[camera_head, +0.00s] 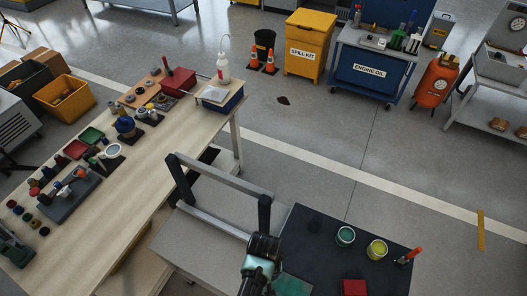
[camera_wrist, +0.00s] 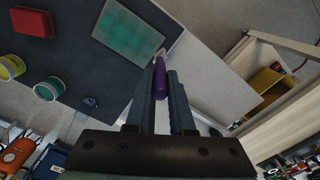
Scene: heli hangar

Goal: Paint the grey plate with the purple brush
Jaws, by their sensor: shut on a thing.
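My gripper (camera_wrist: 163,90) is shut on the purple brush (camera_wrist: 158,82) in the wrist view. The brush's purple handle lies between the fingers, and its pale tip end points toward the plate's corner. I cannot tell whether the tip touches it. The grey plate (camera_wrist: 129,35) lies on the dark mat; most of its face shows teal-green with a thin grey border. In the head view the plate (camera_head: 292,285) is at the bottom edge, partly cut off and beside my arm. The brush is not visible there.
On the dark mat (camera_head: 318,262) stand an open green paint can (camera_head: 345,237) and a yellow one (camera_head: 377,250). A red block (camera_head: 354,287) and an orange-handled tool (camera_head: 409,256) lie near the mat's edges. A long wooden bench (camera_head: 150,165) with many tools is at left.

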